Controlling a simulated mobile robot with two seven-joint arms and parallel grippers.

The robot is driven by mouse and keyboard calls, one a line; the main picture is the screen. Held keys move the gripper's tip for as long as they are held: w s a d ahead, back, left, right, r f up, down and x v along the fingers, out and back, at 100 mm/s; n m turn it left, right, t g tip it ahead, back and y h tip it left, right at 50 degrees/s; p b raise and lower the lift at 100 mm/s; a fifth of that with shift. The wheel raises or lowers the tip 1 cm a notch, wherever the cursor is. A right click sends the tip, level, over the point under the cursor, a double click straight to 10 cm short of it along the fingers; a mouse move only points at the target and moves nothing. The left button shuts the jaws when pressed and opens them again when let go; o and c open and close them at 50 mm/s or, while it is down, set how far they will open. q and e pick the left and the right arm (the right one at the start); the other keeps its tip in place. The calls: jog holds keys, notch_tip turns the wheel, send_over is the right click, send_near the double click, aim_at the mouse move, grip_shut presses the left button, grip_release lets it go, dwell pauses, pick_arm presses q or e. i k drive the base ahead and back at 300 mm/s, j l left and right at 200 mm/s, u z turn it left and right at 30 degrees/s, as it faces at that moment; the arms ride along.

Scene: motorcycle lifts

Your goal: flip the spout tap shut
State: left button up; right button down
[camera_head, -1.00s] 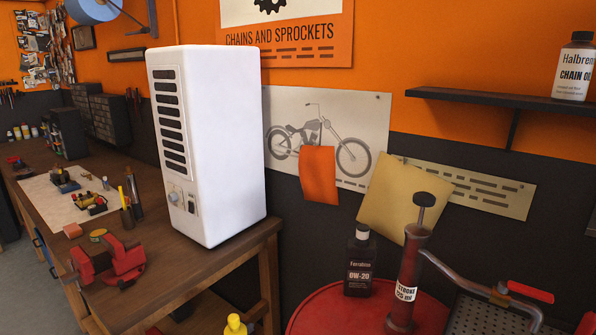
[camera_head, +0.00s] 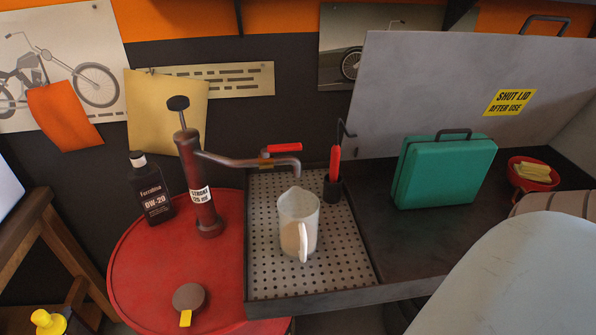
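The spout tap (camera_head: 282,148) has a red lever on a brass-coloured body, on the curved metal spout (camera_head: 235,161) of a red hand pump (camera_head: 197,185). The lever points right, roughly along the spout. The pump stands on a red drum (camera_head: 165,255) and has a black knob on top. A translucent measuring jug (camera_head: 298,222) stands upright on the perforated tray (camera_head: 265,262), under the spout's end. Its contents are hard to tell. Neither gripper is in view.
A Ferolina 0W-20 bottle (camera_head: 153,187) and a round cap with a yellow tab (camera_head: 188,298) are on the drum. A red-handled tool stands in a black holder (camera_head: 333,185) behind the jug. A teal case (camera_head: 444,170) and red bowl (camera_head: 533,174) sit further right.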

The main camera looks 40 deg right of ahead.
aim_at(266, 151)
jog(key=l+z, duration=0.1)
jog(key=z, duration=0.3)
jog(key=l+z, duration=0.1)
jog(key=z, duration=2.45)
jog(key=k+l, duration=0.1)
jog(key=k, duration=0.35)
jog(key=k+l, duration=0.1)
jog(key=k, duration=0.35)
